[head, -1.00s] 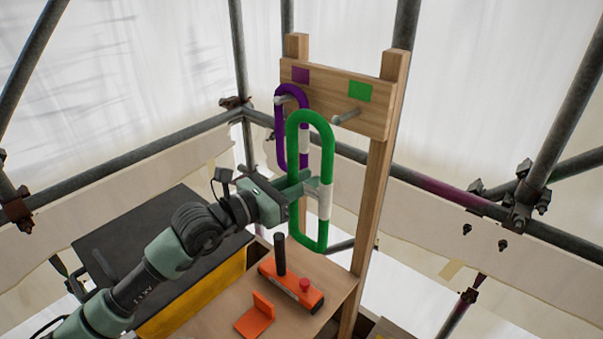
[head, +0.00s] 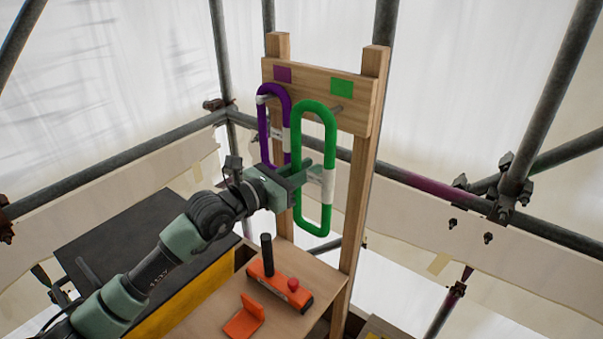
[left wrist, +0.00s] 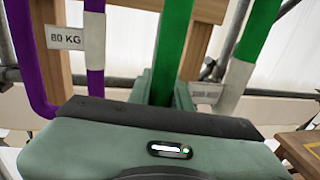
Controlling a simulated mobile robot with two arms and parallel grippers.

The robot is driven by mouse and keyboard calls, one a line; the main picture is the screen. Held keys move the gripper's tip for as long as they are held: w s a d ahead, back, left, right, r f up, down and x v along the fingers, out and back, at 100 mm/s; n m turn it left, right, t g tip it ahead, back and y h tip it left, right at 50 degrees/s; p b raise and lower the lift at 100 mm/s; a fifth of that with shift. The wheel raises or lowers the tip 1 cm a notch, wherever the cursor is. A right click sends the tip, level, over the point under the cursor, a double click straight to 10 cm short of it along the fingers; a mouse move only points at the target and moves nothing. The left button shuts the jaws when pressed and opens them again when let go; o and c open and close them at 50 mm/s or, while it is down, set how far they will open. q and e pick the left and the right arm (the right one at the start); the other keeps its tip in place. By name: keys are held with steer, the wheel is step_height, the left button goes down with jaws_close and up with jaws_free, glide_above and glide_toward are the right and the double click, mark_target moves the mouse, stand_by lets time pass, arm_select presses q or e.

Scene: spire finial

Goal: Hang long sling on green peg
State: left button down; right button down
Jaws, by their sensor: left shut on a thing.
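The long green sling (head: 329,150) is a tall closed loop with a white sleeve on its right side. My left gripper (head: 301,180) is shut on its left strand and holds it upright in front of the rack. In the left wrist view, the green strand (left wrist: 174,40) runs up from between the jaws. The grey peg (head: 337,107) under the green square (head: 341,87) is just right of the loop's top and partly hidden by it. I cannot tell whether the peg tip is inside the loop. My right gripper is not in view.
A purple sling (head: 263,135) hangs on the left peg, under the purple square (head: 283,74), close beside the green loop. It has a tag reading 80 KG (left wrist: 66,38). Below are an orange tool (head: 278,283) and an orange bracket (head: 243,318) on a wooden surface (head: 300,258).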

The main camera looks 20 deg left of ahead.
arm_select(q)
steer(key=a+f+b+x, duration=0.1)
steer(key=b+x, duration=0.1)
steer(key=x, duration=0.4)
steer(key=shift+w+b, duration=0.3)
steer(key=shift+w, duration=0.05)
stand_by(0.9)
steer(key=c, duration=1.2)
jaws_free()
